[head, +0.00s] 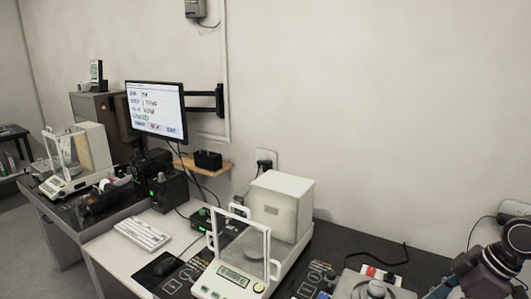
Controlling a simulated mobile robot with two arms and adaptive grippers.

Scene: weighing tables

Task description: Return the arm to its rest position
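Part of my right arm (492,265) shows at the lower right edge, as dark rounded joints over the dark table. Its gripper is not visible in the head view. My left arm and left gripper are out of view.
A white balance (287,190) with a glass draft shield stands on the dark table near the middle. A grey object (352,284) with knobs sits near my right arm. A wall-mounted monitor (156,108) and second balance (90,150) stand farther left.

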